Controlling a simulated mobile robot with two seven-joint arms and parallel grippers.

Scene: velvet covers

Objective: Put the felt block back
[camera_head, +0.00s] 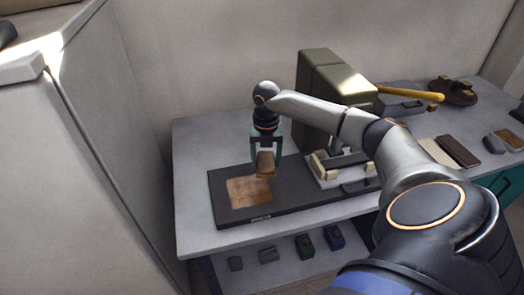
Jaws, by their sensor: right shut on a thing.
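My right gripper (266,158) comes down over the left part of the table, its teal fingers shut on a small brown block (265,165). I take this to be the felt block, though its material is hard to tell. The block is upright beside and just above the upper right edge of a brown square patch (246,193), which lies on a dark flat board (290,203). Whether the block touches the board cannot be told. My left gripper is not in view.
A white tray (328,182) with pale blocks stands right of the patch. Several small boxes sit on a lower shelf (280,262). The grey table (205,150) is clear at left.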

